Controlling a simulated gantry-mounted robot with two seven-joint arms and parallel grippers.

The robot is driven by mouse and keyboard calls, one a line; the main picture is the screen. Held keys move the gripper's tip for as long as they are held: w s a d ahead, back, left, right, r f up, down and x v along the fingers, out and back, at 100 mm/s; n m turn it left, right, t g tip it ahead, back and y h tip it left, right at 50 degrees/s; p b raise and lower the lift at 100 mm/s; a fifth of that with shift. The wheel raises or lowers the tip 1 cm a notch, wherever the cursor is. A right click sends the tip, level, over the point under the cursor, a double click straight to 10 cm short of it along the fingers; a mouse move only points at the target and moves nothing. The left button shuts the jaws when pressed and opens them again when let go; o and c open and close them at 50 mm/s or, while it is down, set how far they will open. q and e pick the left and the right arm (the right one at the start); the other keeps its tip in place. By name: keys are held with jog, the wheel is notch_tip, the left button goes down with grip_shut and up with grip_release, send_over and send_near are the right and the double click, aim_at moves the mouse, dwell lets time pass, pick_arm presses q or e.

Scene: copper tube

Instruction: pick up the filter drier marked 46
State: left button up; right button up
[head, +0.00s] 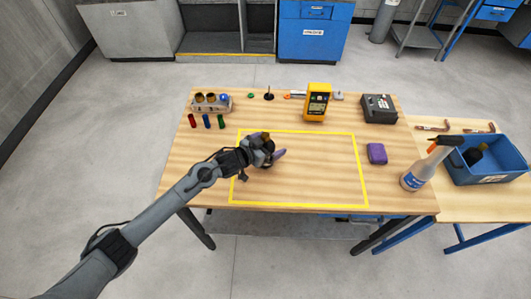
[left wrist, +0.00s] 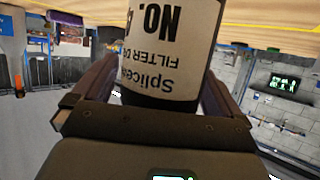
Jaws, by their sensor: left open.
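The filter drier (left wrist: 175,45) fills the top middle of the left wrist view. It is a cylinder with a dark end and a pale label, upside down in that view, reading "FILTER D..." and "NO. 4..."; the last digit is cut off, so I cannot confirm 46. My left gripper (head: 268,157) is open, with a finger on each side of the drier. I cannot tell whether either finger touches it. In the head view the gripper is low over the left part of the yellow-outlined area and mostly hides the drier. My right gripper is not in view.
On the wooden table, a rack (head: 212,104) and small coloured cylinders stand at back left. A yellow meter (head: 317,102) and dark box (head: 380,108) stand behind; a purple block (head: 377,153) and spray bottle (head: 417,175) are at right. The outlined area's right part is clear.

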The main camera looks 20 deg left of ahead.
pick_arm(q)
jog(key=shift+c, duration=0.3)
jog(key=c, duration=1.4)
jog(key=shift+r, duration=0.1)
jog(key=shift+c, duration=0.2)
jog(key=shift+r, duration=0.1)
